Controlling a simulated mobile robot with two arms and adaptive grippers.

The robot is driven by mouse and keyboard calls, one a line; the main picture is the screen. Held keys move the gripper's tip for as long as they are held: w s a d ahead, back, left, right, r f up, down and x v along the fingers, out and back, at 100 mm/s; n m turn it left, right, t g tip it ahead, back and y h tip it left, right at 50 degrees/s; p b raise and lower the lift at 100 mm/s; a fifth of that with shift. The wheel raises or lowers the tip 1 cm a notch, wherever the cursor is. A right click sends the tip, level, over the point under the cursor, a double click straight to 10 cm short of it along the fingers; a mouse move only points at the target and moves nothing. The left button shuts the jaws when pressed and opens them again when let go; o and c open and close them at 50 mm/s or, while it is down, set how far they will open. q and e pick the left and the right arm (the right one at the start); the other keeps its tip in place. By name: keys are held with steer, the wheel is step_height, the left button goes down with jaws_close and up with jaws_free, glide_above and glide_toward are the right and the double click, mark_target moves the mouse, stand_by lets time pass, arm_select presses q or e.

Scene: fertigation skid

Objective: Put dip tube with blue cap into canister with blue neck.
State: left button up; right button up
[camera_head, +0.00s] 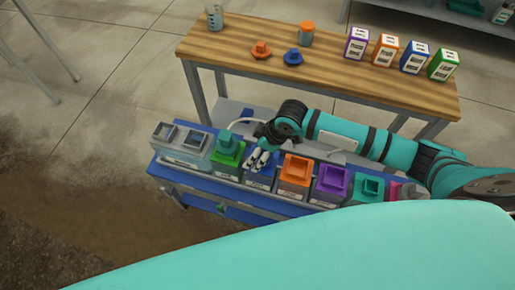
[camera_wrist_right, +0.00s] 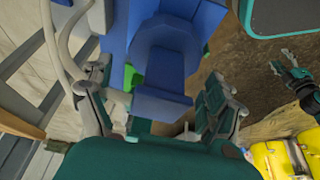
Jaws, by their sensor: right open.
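My right gripper (camera_head: 260,158) is over the canister row, between the green-necked canister (camera_head: 226,158) and the orange-necked one (camera_head: 295,175). It hides most of the canister under it. In the right wrist view the right gripper (camera_wrist_right: 163,110) is open, with fingers on either side of a blue blocky part (camera_wrist_right: 162,85). I cannot tell where the blue cap ends and the blue neck begins there, and no tube length shows. What looks like my left gripper (camera_wrist_right: 288,65) is small at the right of the wrist view, its opening unclear.
Purple-necked (camera_head: 330,182) and teal-necked (camera_head: 367,188) canisters stand to the right; a grey box (camera_head: 183,143) stands left. The wooden bench (camera_head: 335,75) behind holds loose orange (camera_head: 261,49) and blue (camera_head: 293,57) parts, jars and several coloured boxes (camera_head: 415,58). A pale hose runs near the gripper.

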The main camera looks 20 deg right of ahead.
steer(key=shift+d+r, duration=0.1)
steer(key=shift+r, duration=0.1)
steer(key=v, duration=1.1)
steer(key=shift+s+d+r, duration=0.15)
steer(key=shift+s+r, duration=0.05)
steer(key=shift+r, duration=0.05)
